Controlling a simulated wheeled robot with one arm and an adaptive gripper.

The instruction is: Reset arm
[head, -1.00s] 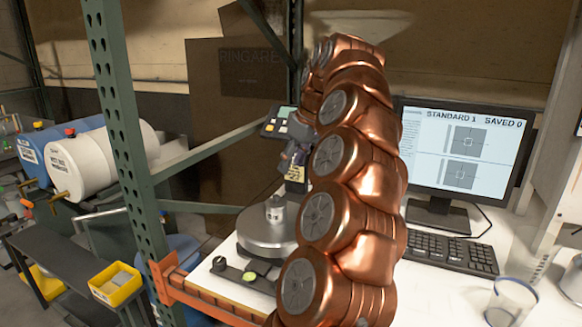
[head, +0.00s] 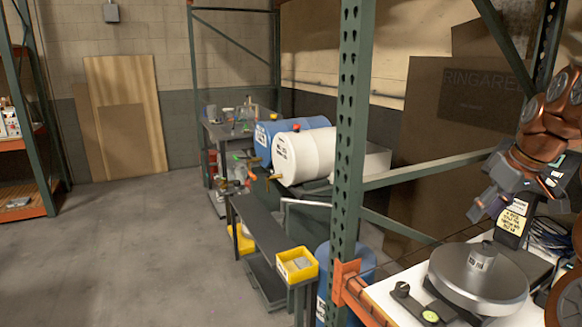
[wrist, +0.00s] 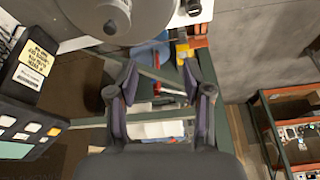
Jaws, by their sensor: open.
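My gripper (head: 480,213) hangs above and behind the round metal scale pan (head: 450,284) at the right of the head view. In the wrist view my gripper (wrist: 160,82) has its two dark fingers spread apart, with nothing held between them. A small metal container (head: 481,257) stands upright on the pan. It also shows in the wrist view, at the top, on the pan (wrist: 85,22). My copper arm is cut off by the right edge of the head view.
A green rack post (head: 350,150) stands left of the scale. Beyond it are a white drum (head: 310,155), a blue drum (head: 262,135) and a yellow bin (head: 297,266). A shelf rack (head: 25,160) stands far left. The floor (head: 140,250) between is clear.

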